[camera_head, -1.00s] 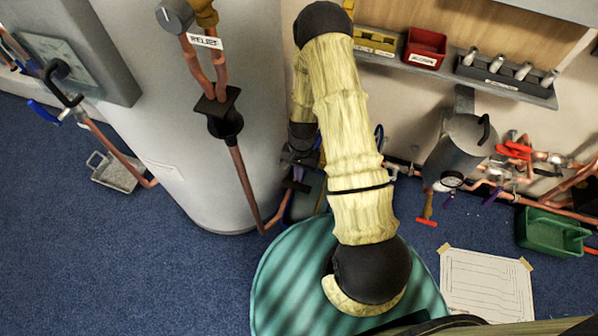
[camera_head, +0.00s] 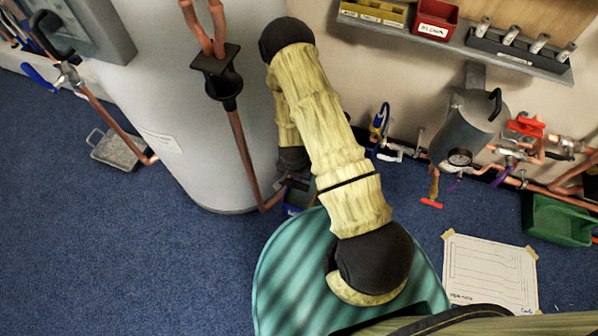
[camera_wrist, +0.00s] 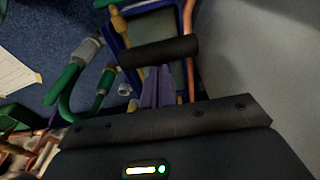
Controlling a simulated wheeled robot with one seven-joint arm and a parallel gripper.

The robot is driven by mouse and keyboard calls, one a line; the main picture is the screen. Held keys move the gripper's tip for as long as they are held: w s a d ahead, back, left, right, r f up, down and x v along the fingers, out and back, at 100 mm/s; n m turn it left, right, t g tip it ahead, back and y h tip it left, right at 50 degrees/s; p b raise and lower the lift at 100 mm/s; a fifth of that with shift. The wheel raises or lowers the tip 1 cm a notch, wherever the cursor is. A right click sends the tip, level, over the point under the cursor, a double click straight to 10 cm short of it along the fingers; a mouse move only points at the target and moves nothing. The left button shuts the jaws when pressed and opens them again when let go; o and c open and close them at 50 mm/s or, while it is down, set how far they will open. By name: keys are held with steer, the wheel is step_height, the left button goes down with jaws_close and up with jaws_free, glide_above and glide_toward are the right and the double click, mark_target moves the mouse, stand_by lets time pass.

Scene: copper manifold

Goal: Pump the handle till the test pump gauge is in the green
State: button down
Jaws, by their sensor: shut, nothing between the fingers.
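The test pump is a blue-rimmed box (camera_wrist: 172,22) with a greenish-grey inside, at the top middle of the wrist view. A dark cylindrical handle grip (camera_wrist: 176,50) crosses in front of it. My gripper (camera_wrist: 156,76) has its purple fingers together just below the grip; the grip hides their tips, and I cannot tell whether they touch it. In the head view my arm hides most of the pump; a bit of blue (camera_head: 292,210) shows beside it. I cannot make out the pump's gauge or its green zone in either view.
A green hose (camera_wrist: 66,92) with grey fittings lies left of the pump. A large grey cylinder (camera_head: 190,140) stands close by. A grey vessel (camera_head: 465,125) with a dial (camera_head: 460,157) and copper pipes is at the right. A paper sheet (camera_head: 490,272) lies on the blue floor.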

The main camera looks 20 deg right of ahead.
step_height(320, 180, down, 9)
steer(key=s+a+t+b, duration=0.1)
steer(key=b, duration=0.3)
steer(key=shift+h, duration=0.4)
steer(key=shift+s, duration=0.1)
steer(key=r+p, duration=0.1)
steer(key=r, duration=0.1)
steer(key=w+d+r+p, duration=0.1)
steer(key=r+p, duration=0.1)
steer(key=w+r+p, duration=0.1)
steer(key=r, duration=0.1)
steer(key=shift+w+d+p, duration=0.15)
steer(key=shift+d+p, duration=0.1)
steer(key=shift+p, duration=0.1)
steer(key=p+v, duration=0.1)
steer(key=v, duration=0.5)
steer(key=p+v, duration=0.1)
steer(key=v, duration=0.2)
steer(key=shift+s+a+f+p, duration=0.2)
steer(key=shift+s+p, duration=0.1)
steer(key=shift+s, duration=0.1)
steer(key=shift+w+r+t, duration=0.1)
steer(key=shift+w+t, duration=0.05)
steer(key=shift+t, duration=0.15)
